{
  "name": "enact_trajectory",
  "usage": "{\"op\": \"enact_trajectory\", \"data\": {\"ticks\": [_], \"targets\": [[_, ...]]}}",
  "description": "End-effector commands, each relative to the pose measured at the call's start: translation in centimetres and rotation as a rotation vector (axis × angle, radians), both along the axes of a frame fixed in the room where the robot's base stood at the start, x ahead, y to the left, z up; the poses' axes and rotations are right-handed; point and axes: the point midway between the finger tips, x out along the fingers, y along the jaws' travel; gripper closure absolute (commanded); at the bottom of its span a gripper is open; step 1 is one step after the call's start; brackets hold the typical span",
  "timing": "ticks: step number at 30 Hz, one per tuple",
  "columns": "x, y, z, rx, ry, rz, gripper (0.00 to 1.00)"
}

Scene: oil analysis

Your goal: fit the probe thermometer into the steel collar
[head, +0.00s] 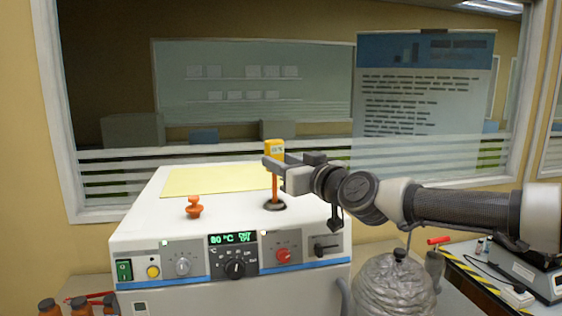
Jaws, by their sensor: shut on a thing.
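The probe thermometer (274,147) has a yellow-orange head with a small display and an orange stem below it. It stands about upright over the white machine's top. My gripper (276,164) comes in from the right and is shut on the thermometer just below its head. The steel collar (273,205) is a dark ring on the machine's top, directly below the stem in this view. The stem's lower end meets the collar in the picture. I cannot tell whether the tip is inside it or just in front of or above it.
The white machine (150,228) shows 80 °C on its front panel. An orange knob-like stopper (194,207) stands on its top, left of the collar. A yellow sheet (215,180) lies behind. A foil-wrapped vessel (392,288) stands at the lower right, with brown bottles (79,306) at the lower left.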

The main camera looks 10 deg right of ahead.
Motion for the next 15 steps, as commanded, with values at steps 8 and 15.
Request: {"op": "enact_trajectory", "data": {"ticks": [8, 15], "targets": [[0.0, 0.0, -2.9, 0.001, 0.000, 0.000, 0.91], [0.0, 0.0, -5.1, 0.001, 0.000, 0.000, 0.91]]}}
